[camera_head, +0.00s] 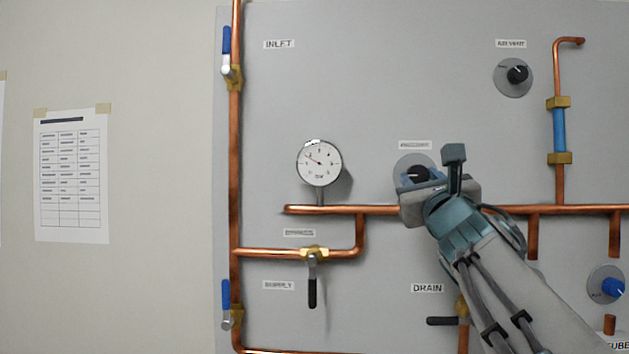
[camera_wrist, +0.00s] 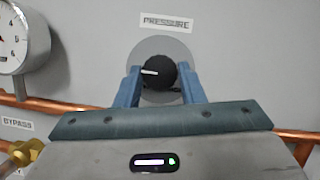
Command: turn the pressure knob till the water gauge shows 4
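The pressure knob (camera_wrist: 160,74) is black and round with a white pointer mark aimed left. It sits on a grey disc (camera_wrist: 162,48) under the PRESSURE label, and also shows in the head view (camera_head: 418,173), partly covered by my gripper. My gripper (camera_wrist: 160,78) has one blue finger on each side of the knob, both seeming to touch its sides. The water gauge (camera_head: 319,163) is a white round dial left of the knob. Its red needle points to the upper left; the numbers are too small to read surely. The wrist view shows only the dial's edge (camera_wrist: 18,45).
A copper pipe (camera_head: 375,210) runs below the knob and gauge. The bypass valve handle (camera_head: 312,290) hangs below the gauge. The air vent knob (camera_head: 517,74) is at upper right, and a blue knob (camera_head: 612,287) at lower right.

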